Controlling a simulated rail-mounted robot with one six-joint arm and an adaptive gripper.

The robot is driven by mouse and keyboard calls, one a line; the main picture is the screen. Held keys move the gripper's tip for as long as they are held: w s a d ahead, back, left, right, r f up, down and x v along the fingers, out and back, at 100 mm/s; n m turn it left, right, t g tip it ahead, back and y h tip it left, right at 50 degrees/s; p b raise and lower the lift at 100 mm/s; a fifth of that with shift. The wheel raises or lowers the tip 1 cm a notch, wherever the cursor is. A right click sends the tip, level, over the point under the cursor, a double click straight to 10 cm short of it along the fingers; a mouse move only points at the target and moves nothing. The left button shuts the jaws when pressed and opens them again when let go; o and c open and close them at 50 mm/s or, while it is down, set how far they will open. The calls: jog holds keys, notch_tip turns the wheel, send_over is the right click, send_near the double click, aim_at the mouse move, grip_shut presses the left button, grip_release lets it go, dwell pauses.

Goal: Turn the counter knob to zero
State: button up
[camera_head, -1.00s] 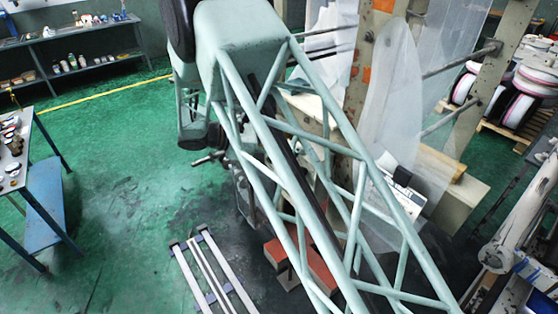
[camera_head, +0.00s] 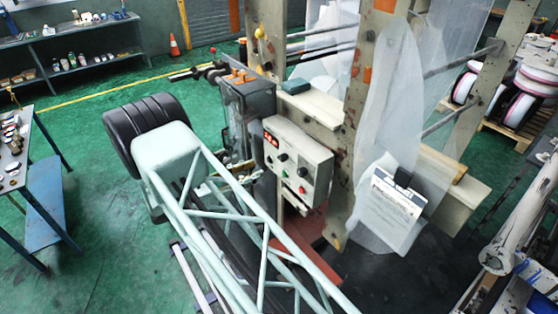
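A light grey control box (camera_head: 315,151) on the machine frame faces me in the head view. Its sloped front carries a red display-like part (camera_head: 271,139) at the upper left, a dark knob (camera_head: 283,157) near the middle, a few small round controls and a red button (camera_head: 301,190) at the lower right. I cannot tell which control is the counter knob, nor read any number. My lattice arm crosses in front, below and left of the box. My gripper does not show in this view.
A grey machine unit with orange parts (camera_head: 240,76) stands left of the box. A clipboard with paper (camera_head: 390,205) and hanging clear film (camera_head: 385,110) are at its right. A blue-framed table (camera_head: 20,165) is at the far left.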

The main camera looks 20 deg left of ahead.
aim_at(281, 158)
jog(key=shift+s+a+f+n+t, duration=0.2)
jog(key=shift+a+f+t, duration=0.05)
jog(key=shift+a+f, duration=0.15)
jog(key=shift+s+a+f+n+t, duration=0.2)
jog(key=shift+a+f+t, duration=0.05)
jog(key=shift+a+f, duration=0.15)
jog(key=shift+w+d, duration=0.1)
jog(key=shift+p+x, duration=0.9)
jog(key=shift+x, duration=5.85)
jog(key=shift+f, duration=0.2)
jog(key=shift+c, duration=0.4)
jog(key=c, duration=0.8)
